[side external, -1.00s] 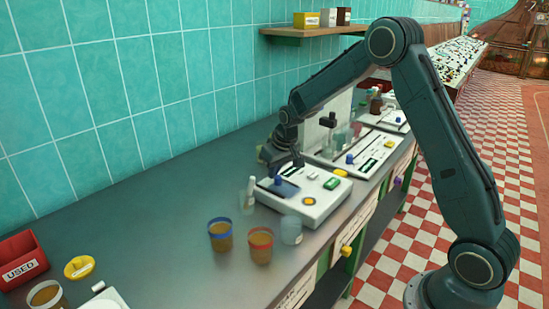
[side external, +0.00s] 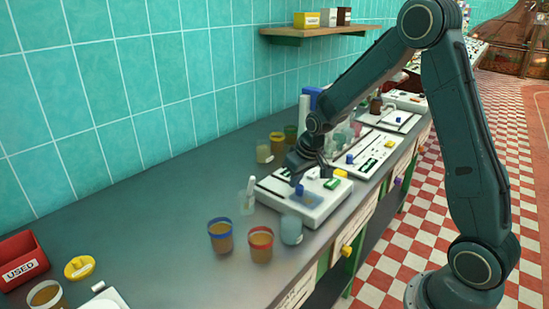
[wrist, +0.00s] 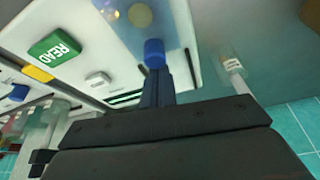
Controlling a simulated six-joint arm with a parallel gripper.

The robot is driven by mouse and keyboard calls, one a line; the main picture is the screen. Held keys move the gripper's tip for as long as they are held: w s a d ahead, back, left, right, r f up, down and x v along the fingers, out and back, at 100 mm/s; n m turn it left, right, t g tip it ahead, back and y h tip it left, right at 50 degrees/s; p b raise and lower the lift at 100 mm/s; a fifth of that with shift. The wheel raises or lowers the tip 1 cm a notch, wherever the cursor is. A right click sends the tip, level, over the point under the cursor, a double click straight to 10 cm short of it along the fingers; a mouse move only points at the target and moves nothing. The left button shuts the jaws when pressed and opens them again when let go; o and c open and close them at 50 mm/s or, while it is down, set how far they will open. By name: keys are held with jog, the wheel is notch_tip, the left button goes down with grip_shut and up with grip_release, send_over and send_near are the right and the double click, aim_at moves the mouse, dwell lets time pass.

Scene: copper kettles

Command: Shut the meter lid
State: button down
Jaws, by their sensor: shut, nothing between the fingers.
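The meter (side external: 335,201) is a low white box on the bench, with a green READ button (wrist: 54,49). Its lid (wrist: 178,22) looks like a flat, bluish see-through slide with a blue knob (wrist: 154,53), which also shows in the side view (side external: 299,190). In the wrist view the lid lies over a round yellowish spot (wrist: 139,15). My gripper (side external: 299,181) is shut and empty. Its fingertips (wrist: 154,70) are right behind the knob; whether they touch it I cannot tell. My gripper hides part of the meter's back.
A blue-rimmed cup (side external: 221,236), a red-rimmed cup (side external: 261,245) and a clear cup (side external: 291,230) stand in front of the meter. A small vial (side external: 248,197) stands left of it. Similar devices (side external: 364,152) stand beyond.

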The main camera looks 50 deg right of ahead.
aim_at(286, 188)
jog(key=shift+s+f, duration=0.2)
jog(key=shift+w+d+r, duration=0.1)
jog(key=shift+w+d, duration=0.05)
jog(key=shift+w, duration=0.85)
jog(key=shift+w+d+r, duration=0.1)
jog(key=shift+w+d, duration=0.05)
jog(key=shift+w, duration=0.85)
jog(key=shift+w+r, duration=0.15)
jog(key=v, duration=0.9)
jog(key=shift+r, duration=0.4)
jog(key=s+a+r+n, duration=0.1)
jog(key=s+a+r, duration=0.35)
jog(key=s, duration=0.25)
jog(key=s+a+r, duration=0.3)
jog(key=s+r, duration=0.2)
jog(key=s, duration=0.1)
jog(key=s+a+t, duration=0.1)
jog(key=s+a, duration=0.3)
jog(key=s, duration=1)
jog(key=shift+s+a+f+n+t+y, duration=0.15)
jog(key=shift+s+f+n+t+y, duration=0.15)
jog(key=shift+s+n, duration=0.1)
